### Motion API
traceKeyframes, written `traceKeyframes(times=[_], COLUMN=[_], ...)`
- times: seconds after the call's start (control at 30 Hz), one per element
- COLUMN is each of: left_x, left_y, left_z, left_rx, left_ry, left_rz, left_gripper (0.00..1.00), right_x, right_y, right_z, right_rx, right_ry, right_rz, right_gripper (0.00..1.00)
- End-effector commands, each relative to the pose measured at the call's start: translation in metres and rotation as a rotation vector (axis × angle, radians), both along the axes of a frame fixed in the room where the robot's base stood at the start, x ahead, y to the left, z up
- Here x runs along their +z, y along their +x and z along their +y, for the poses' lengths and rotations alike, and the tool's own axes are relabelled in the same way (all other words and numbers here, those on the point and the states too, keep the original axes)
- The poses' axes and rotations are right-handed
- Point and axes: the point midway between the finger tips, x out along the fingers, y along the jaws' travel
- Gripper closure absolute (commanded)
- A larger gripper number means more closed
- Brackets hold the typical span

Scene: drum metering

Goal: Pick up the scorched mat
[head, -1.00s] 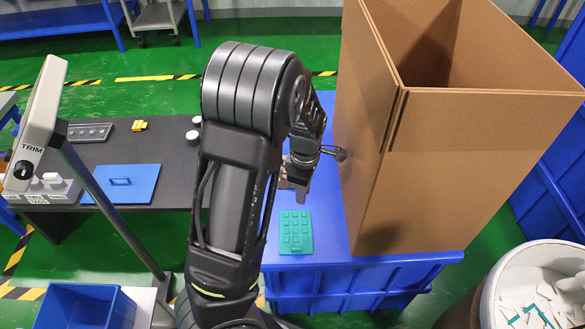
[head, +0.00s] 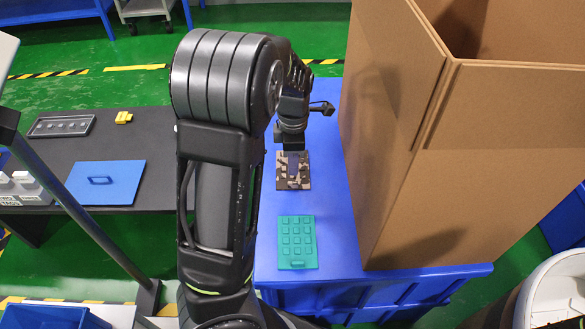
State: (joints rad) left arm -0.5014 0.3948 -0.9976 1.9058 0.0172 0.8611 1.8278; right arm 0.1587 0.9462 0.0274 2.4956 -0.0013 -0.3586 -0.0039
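The scorched mat (head: 302,182), a small brown and dark mottled pad with raised bits, lies on the blue surface in the middle of the head view. My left gripper (head: 293,155) points down at the mat's far part, close above or on it. I cannot tell whether it touches the mat. Its fingertips are dark and blend with the mat, so its opening is unclear. My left arm covers the area left of the mat. My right gripper is out of view.
A teal studded mat (head: 297,242) lies nearer on the blue surface (head: 330,215). A tall cardboard box (head: 400,150) stands close on the right. A dark table (head: 100,150) on the left holds a blue panel (head: 106,183), a grey tray (head: 61,125) and a yellow piece (head: 124,117).

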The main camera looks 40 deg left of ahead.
Motion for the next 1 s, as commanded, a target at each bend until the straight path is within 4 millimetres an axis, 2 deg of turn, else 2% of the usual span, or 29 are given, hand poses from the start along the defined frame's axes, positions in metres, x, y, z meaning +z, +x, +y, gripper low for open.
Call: traceKeyframes(times=[0.3, 0.67, 1.0], left_x=[-0.026, -0.030, -0.075], left_y=[0.000, 0.000, 0.000], left_z=[0.000, 0.000, 0.000], left_rx=[-0.001, -0.001, 0.000], left_ry=[0.000, 0.000, 0.000], left_rz=[0.001, 0.000, 0.003], left_gripper=[0.80, 0.80, 0.80], right_x=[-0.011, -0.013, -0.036], right_y=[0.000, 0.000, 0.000], right_z=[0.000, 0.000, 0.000], right_rx=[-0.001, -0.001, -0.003], right_ry=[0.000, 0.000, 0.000], right_rz=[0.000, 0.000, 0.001], right_gripper=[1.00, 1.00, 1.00])
